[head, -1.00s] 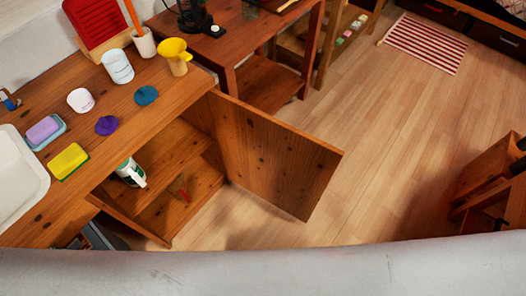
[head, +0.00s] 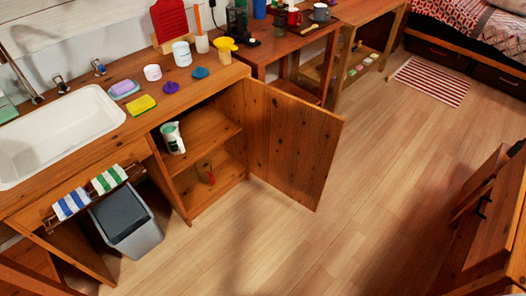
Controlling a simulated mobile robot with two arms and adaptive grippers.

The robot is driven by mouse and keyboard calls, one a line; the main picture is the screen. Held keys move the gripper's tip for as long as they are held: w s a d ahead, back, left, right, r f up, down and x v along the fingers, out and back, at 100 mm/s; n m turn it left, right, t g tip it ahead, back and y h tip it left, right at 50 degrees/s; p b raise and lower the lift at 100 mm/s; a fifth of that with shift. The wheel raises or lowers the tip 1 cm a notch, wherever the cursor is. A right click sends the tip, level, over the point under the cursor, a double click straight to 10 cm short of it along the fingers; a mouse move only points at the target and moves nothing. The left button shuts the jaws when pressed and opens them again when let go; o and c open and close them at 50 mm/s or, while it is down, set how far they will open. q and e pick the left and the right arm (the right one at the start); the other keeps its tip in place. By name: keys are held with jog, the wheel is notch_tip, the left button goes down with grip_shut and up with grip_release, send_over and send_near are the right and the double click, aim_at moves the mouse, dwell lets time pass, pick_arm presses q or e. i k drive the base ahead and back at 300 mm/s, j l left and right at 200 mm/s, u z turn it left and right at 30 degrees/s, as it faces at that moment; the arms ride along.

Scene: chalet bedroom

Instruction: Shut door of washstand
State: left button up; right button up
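The washstand (head: 108,135) stands at the left in the head view, a wooden counter with a white sink (head: 58,132). Its wooden door (head: 290,143) is hinged at the cabinet's right side and stands wide open, swung out to the right over the floor. Neither of my grippers is in view.
A grey bin (head: 127,222) stands under the counter, below striped towels (head: 91,191) on a rail. A wooden table (head: 290,45) adjoins the washstand. Wooden furniture (head: 490,220) stands at the right. The floor (head: 300,245) between is clear.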

aim_at(291, 142)
jog(key=u, duration=1.65)
jog(key=l+u, duration=0.35)
jog(key=l, duration=0.2)
jog(key=k+l+u, duration=0.2)
jog(key=l+u, duration=0.2)
jog(key=k+l, duration=0.15)
jog(key=l, duration=0.35)
jog(key=k+l, duration=0.15)
jog(key=l, duration=0.35)
jog(key=k+l, duration=0.15)
jog(key=l, duration=0.35)
jog(key=k+l, duration=0.15)
jog(key=l, duration=0.35)
jog(key=k+l, duration=0.15)
jog(key=l, duration=0.35)
jog(key=k+l, duration=0.15)
jog(key=l, duration=0.4)
jog(key=k+l, duration=0.15)
jog(key=l, duration=0.35)
jog(key=k+l, duration=0.15)
jog(key=l, duration=0.35)
